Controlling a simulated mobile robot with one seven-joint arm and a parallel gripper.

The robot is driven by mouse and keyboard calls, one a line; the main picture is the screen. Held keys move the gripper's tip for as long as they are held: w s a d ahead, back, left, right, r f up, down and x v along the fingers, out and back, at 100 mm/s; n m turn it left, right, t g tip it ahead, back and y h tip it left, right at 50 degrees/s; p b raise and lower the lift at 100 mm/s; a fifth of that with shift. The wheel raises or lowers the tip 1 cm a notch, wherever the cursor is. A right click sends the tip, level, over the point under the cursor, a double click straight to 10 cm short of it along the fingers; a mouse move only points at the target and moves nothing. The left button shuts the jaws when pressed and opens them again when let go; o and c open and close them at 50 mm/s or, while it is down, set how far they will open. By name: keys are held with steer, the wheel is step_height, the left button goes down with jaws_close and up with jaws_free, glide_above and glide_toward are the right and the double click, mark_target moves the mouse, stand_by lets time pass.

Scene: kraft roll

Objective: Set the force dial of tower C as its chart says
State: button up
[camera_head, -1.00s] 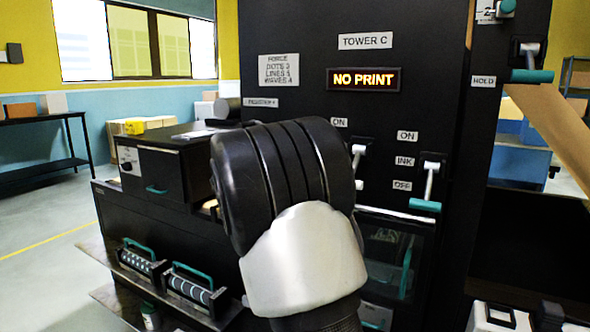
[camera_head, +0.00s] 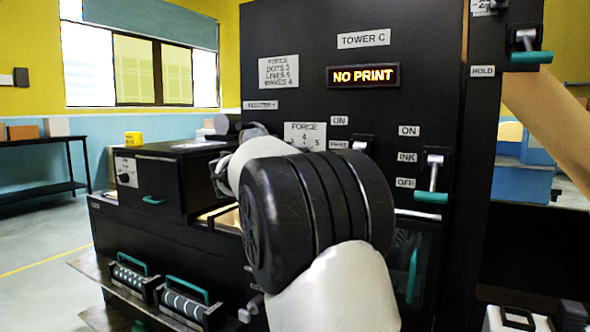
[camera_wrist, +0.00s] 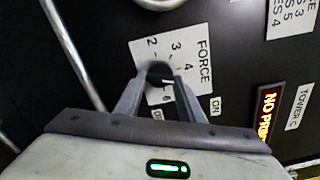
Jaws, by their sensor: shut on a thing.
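Tower C's force dial plate (camera_head: 305,133) is white with numbers, partly hidden by my arm in the head view. In the wrist view the plate (camera_wrist: 178,66) appears tilted, with 2, 3, 4 and 6 around a dark knob (camera_wrist: 160,69). My gripper (camera_wrist: 160,80) is shut on this knob. Where the pointer stands is hidden by the fingers. The force chart (camera_head: 279,72) on the black tower seems to read dots 3, lines 5, waves 4; the print is small. The lit display (camera_head: 363,76) reads NO PRINT, under the TOWER C sign (camera_head: 363,39).
An ink lever (camera_head: 432,180) with a teal grip is right of my arm; another teal lever (camera_head: 530,54) is by the HOLD label. A dotted roller (camera_head: 130,275) and a lined roller (camera_head: 187,303) sit on the lower left shelf. Open floor lies left.

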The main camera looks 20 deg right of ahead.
steer(key=shift+f+m+b, duration=0.1)
steer(key=shift+m+b, duration=1.35)
steer(key=shift+m, duration=0.75)
steer(key=o, duration=1)
steer(key=shift+o, duration=0.2)
steer(key=shift+a, duration=0.1)
steer(key=v, duration=1.7)
steer(key=shift+p, duration=0.3)
steer(key=shift+s+a, duration=0.1)
steer(key=shift+s, duration=0.05)
